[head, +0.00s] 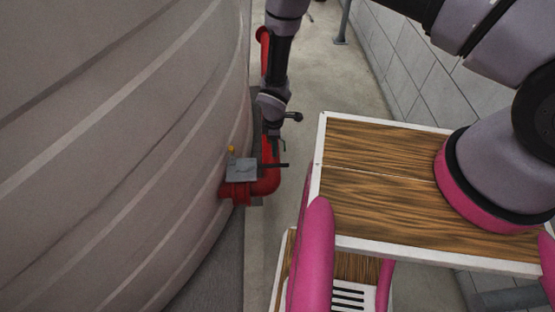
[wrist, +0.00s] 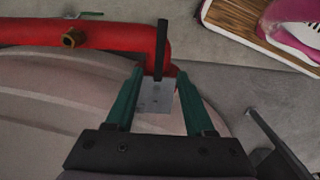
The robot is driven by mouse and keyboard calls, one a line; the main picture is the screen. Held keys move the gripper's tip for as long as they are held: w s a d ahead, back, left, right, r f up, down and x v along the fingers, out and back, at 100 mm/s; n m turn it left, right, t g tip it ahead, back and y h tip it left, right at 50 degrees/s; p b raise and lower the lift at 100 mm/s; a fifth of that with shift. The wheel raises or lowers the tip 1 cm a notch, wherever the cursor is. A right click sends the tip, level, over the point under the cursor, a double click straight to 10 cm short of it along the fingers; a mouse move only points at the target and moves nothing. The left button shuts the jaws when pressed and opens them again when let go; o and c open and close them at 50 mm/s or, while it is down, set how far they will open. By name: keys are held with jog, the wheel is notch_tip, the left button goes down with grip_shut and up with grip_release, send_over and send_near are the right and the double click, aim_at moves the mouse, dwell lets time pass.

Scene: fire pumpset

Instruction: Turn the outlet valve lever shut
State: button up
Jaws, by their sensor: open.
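The outlet valve has a grey plate (head: 241,169) on a red pipe fitting at the tank's side. Its black lever (head: 276,165) sticks out to the right in the head view. My gripper (head: 273,148) points down close to the lever. In the wrist view my gripper's (wrist: 160,72) two green fingers are apart. The black lever (wrist: 161,48) runs up the picture, its lower end between the fingertips. The grey plate (wrist: 154,97) shows between the fingers. I cannot tell whether the fingers touch the lever or how far below them it lies.
A large grey tank (head: 120,150) fills the left. A red pipe (head: 268,182) bends at the valve, and a small brass fitting (wrist: 72,38) shows on it. My wood-topped base is on the right. A concrete floor strip (head: 258,250) lies between tank and base.

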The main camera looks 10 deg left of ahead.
aim_at(275, 165)
notch_tip(275, 165, down, 11)
jog(key=shift+r, duration=0.15)
dwell(0.4)
grip_shut()
dwell(1.2)
